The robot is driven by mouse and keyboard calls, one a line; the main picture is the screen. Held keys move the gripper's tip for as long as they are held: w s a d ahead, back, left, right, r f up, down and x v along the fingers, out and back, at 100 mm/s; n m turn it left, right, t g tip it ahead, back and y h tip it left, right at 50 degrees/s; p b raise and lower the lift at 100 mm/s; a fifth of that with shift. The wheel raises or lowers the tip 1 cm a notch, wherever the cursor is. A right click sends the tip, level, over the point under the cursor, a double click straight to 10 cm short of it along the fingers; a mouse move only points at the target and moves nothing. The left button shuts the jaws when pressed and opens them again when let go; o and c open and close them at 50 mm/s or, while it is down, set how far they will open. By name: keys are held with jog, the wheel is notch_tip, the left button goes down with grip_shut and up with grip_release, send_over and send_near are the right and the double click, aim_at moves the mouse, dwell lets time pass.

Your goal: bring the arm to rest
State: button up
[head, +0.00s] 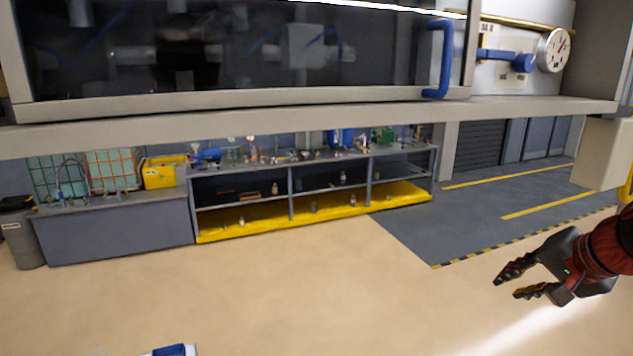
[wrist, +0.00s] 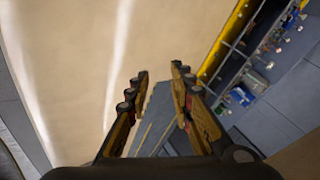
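My gripper (head: 508,283) is at the right edge of the head view, on the red end of my arm, over the tan floor. Its two dark fingers point left and are apart with nothing between them. In the wrist view my gripper (wrist: 158,85) also shows parted fingers, with only floor seen between them. It touches nothing that I can see.
A machine with a dark window, blue handle (head: 440,58) and round gauge (head: 553,50) fills the top. A shelf bench (head: 290,195) with bottles and tools stands across the room, beside a yellow bin (head: 165,172). The tan floor (head: 330,290) between is clear.

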jog(key=s+a+f+n+g+b, duration=0.1)
jog(key=s+a+f+n+b, duration=0.2)
jog(key=s+a+f, duration=0.6)
jog(key=s+a+f+n+g+b, duration=0.1)
jog(key=s+a+f+n+b, duration=0.3)
jog(key=f, duration=1)
jog(key=s+a+n, duration=0.3)
jog(key=s+a, duration=0.2)
jog(key=a, duration=0.1)
jog(key=shift+s+a+h, duration=0.25)
jog(key=shift+a+h, duration=0.05)
jog(key=shift+a, duration=0.1)
jog(key=shift+o, duration=0.3)
